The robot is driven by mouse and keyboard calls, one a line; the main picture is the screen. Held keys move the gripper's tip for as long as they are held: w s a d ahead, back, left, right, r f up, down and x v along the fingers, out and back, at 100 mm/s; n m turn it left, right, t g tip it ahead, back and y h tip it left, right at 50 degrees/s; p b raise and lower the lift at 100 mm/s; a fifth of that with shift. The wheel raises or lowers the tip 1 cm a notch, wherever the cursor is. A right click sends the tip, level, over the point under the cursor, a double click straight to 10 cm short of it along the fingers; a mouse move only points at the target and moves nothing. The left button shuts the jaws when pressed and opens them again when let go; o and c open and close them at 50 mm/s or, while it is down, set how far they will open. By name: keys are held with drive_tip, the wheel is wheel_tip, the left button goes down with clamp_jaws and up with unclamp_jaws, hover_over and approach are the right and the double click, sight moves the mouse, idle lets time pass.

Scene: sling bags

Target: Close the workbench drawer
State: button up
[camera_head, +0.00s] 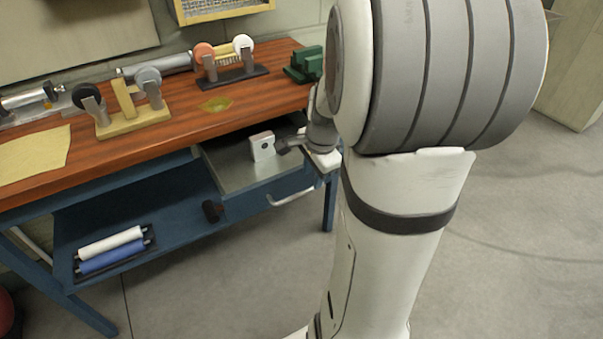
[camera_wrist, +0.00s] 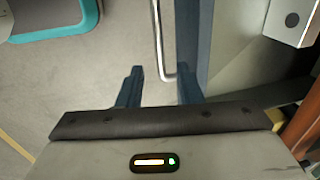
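The blue workbench drawer (camera_head: 238,170) stands pulled out below the wooden top, with its grey inside showing. Its pale bar handle (camera_head: 290,197) is on the blue front and also shows in the wrist view (camera_wrist: 159,40). A small white box-like thing with a dark round spot (camera_head: 262,146) is in the drawer. My gripper (camera_wrist: 160,90) is open, with one finger on each side of the handle's line; the right finger overlaps the drawer front in the picture. I cannot tell if it touches. In the head view my gripper (camera_head: 324,160) is by the drawer's right end, its fingertips unclear.
The workbench top (camera_head: 180,135) bears several fixtures with rollers and a yellow cloth (camera_head: 35,153). White and blue rolls (camera_head: 110,243) lie on the lower shelf. A dark knob-like thing (camera_head: 212,211) is near the drawer's left front corner. The floor before the bench is clear.

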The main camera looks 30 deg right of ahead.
sight(310, 189)
drive_tip(key=shift+w+f+b, duration=0.15)
drive_tip(key=shift+w+f, duration=0.1)
drive_tip(key=shift+f, duration=0.85)
drive_tip(key=shift+w+f+b, duration=0.15)
drive_tip(key=shift+w+f, duration=0.05)
drive_tip(key=shift+f, duration=0.9)
drive_tip(key=shift+c, duration=0.2)
clamp_jaws()
